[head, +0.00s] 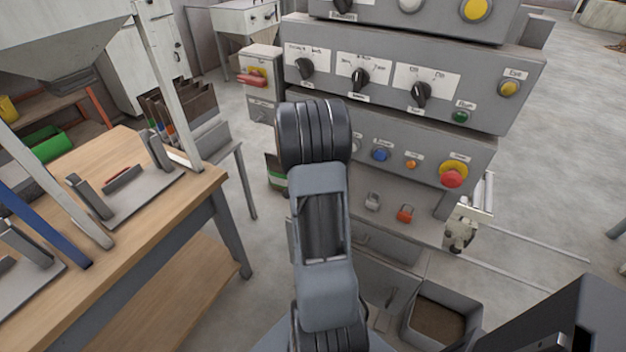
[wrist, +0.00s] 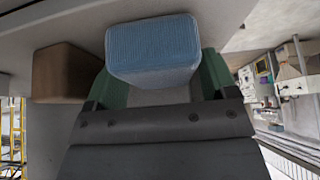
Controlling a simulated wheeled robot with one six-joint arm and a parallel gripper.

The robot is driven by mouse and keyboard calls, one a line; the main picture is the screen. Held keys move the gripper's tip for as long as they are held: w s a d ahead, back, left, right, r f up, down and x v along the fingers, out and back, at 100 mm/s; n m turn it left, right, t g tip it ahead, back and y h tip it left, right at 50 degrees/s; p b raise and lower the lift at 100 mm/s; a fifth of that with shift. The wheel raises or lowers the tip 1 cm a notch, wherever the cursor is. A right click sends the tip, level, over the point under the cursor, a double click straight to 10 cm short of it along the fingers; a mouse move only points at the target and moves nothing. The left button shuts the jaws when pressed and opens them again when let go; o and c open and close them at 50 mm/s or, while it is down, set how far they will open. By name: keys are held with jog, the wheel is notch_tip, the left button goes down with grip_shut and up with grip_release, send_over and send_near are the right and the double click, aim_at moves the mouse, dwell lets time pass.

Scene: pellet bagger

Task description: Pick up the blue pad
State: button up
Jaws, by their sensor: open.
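The blue pad (wrist: 153,46) is a ribbed, light-blue block in the upper middle of the wrist view, against a grey surface. My gripper (wrist: 157,82) shows there with its two green fingers apart, one on either side of the pad's lower part. Whether the fingers touch the pad I cannot tell. In the head view my arm stands in the middle and hides what lies behind it. The pad and my gripper cannot be made out there.
A brown block (wrist: 62,73) is close to the left finger in the wrist view. In the head view a grey control panel (head: 480,85) with knobs and buttons stands ahead. A wooden workbench (head: 170,225) is at left and an open grey bin (head: 471,318) at lower right.

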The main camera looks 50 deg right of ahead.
jog(key=shift+c, duration=0.4)
jog(key=c, duration=0.6)
jog(key=shift+a+r, duration=0.3)
jog(key=shift+r, duration=0.1)
jog(key=s+a+r, duration=0.1)
jog(key=a+r, duration=0.1)
jog(key=a, duration=0.2)
jog(key=s+a+r+b, duration=0.1)
jog(key=a+r, duration=0.2)
jog(key=a, duration=0.1)
jog(key=s+a+r, duration=0.1)
jog(key=a+r, duration=0.1)
jog(key=a, duration=0.3)
jog(key=shift+s+r, duration=0.15)
jog(key=shift+s, duration=0.05)
